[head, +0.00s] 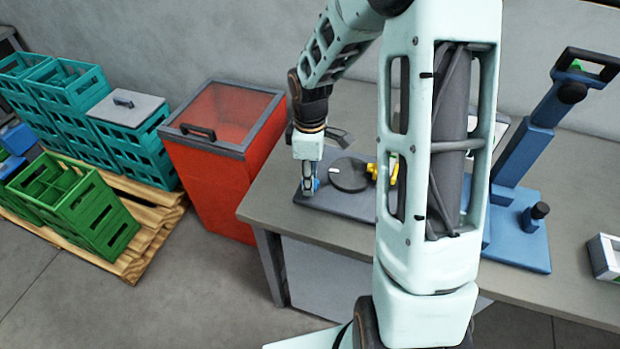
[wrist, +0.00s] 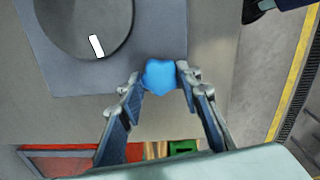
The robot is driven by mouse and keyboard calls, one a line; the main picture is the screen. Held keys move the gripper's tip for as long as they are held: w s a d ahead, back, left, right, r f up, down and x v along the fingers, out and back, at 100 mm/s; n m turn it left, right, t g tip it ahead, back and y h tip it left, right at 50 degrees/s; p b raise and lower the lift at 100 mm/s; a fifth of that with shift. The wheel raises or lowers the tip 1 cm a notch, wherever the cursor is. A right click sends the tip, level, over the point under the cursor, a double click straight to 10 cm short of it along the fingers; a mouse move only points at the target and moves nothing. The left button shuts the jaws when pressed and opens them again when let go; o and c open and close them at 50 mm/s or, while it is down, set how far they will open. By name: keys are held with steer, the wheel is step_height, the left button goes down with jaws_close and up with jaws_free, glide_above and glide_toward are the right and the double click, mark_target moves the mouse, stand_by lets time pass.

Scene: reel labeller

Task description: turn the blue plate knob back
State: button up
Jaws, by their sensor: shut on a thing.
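The blue plate knob (wrist: 160,77) is a lobed blue knob near the edge of a dark grey plate (wrist: 75,83). It also shows in the head view (head: 316,184), partly hidden by the fingers. My gripper (wrist: 159,80) points down at the plate and is shut on the blue knob, with a finger on either side of it. In the head view my gripper (head: 310,180) stands at the plate's left end. A dark round disc (wrist: 88,22) with a white mark (wrist: 96,46) lies on the plate beside the knob.
A yellow part (head: 380,173) sits right of the disc, partly hidden by my arm. A blue stand (head: 525,150) is on the table (head: 265,205) to the right. A red bin (head: 215,165) stands just left of the table, with green crates (head: 85,215) beyond.

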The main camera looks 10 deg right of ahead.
steer(key=m+b, duration=0.2)
steer(key=m, duration=0.3)
steer(key=m+b, duration=0.1)
steer(key=m, duration=0.4)
steer(key=m+b, duration=0.1)
steer(key=m, duration=0.9)
steer(key=m+p, duration=0.1)
steer(key=m, duration=0.3)
steer(key=shift+r, duration=0.1)
steer(key=m+p, duration=0.2)
steer(key=m, duration=0.3)
steer(key=m+p, duration=0.2)
steer(key=m, duration=0.2)
steer(key=shift+r+m+p, duration=0.1)
steer(key=shift+m+p, duration=0.2)
steer(key=shift+p, duration=0.05)
steer(key=shift+m+p, duration=1.45)
steer(key=shift+m, duration=0.75)
